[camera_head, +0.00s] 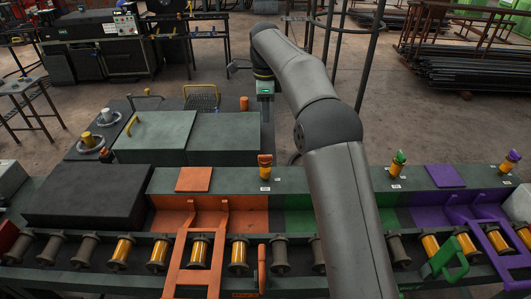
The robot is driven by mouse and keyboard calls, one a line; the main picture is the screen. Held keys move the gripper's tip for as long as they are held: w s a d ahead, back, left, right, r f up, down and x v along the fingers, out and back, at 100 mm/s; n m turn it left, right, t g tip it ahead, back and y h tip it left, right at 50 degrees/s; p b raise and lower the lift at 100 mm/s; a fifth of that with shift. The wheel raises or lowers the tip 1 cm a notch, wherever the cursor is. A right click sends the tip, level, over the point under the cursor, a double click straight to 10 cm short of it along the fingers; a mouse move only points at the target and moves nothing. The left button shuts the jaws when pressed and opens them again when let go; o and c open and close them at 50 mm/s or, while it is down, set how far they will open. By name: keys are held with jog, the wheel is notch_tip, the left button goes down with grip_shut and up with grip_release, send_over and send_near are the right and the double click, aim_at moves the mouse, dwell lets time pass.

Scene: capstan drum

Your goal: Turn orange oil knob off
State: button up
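An orange knob (265,160) on a yellow base stands on the long green bench, just left of my arm, with a small white label in front of it. It appears to be the orange oil knob. A similar green-topped knob (398,160) and a purple-topped knob (511,158) stand further right on the same bench. My gripper (264,92) is at the far end of my arm, well beyond the orange knob and apart from it. Its fingers are too small to make out, and nothing clearly shows in it.
An orange frame (196,262), an orange upright lever (262,268) and a green handle (444,262) stand along the roller row. Green cabinets (155,135) and a small orange post (244,103) lie beyond the bench.

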aim_at(265, 155)
notch_tip(265, 155, down, 17)
jog(key=shift+r+p, duration=0.1)
jog(key=shift+p, duration=0.9)
grip_shut()
